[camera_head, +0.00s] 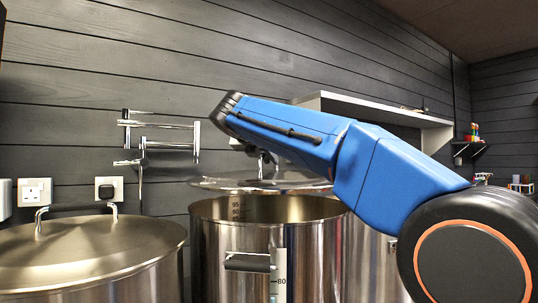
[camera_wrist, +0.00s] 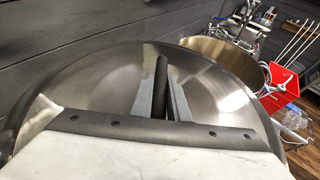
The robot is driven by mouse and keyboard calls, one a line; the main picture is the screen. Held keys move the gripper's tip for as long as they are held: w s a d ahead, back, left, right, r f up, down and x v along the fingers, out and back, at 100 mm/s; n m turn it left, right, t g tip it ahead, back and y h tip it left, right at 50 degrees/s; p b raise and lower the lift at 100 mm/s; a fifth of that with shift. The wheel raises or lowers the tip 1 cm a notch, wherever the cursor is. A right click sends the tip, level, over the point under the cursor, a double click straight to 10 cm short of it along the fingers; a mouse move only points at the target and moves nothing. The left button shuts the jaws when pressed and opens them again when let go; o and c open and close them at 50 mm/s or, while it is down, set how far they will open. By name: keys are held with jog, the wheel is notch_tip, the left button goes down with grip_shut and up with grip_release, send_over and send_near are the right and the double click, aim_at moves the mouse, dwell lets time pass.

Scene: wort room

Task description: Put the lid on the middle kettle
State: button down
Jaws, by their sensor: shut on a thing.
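The lid (camera_head: 225,184), a shiny metal disc, is held over the open middle kettle (camera_head: 215,250) in the head view. A gap shows between the lid and the kettle's rim, and the lid looks roughly level. In the wrist view the lid (camera_wrist: 95,90) fills most of the picture. My gripper (camera_wrist: 163,100) is shut on the lid's dark bar handle (camera_wrist: 161,70). In the head view my arm hides most of the gripper and the lid's right part. The wrist view does not show the middle kettle's rim under the lid clearly.
A left kettle (camera_head: 100,270) wears its own lid (camera_head: 90,245). Another open kettle (camera_wrist: 232,62) shows in the wrist view, with a red container (camera_wrist: 283,90) beyond it. A metal pipe fixture (camera_head: 155,125) and sockets (camera_head: 35,192) are on the dark plank wall. A shelf (camera_head: 385,108) hangs behind my arm.

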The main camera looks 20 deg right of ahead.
jog(key=shift+s+f, duration=0.1)
jog(key=shift+f, duration=3.1)
jog(key=shift+f, duration=0.1)
jog(key=c, duration=1.7)
grip_release()
jog(key=shift+o, duration=0.4)
jog(key=shift+f, duration=0.1)
jog(key=v, duration=1.7)
jog(key=shift+s+a, duration=0.1)
jog(key=shift+s, duration=0.15)
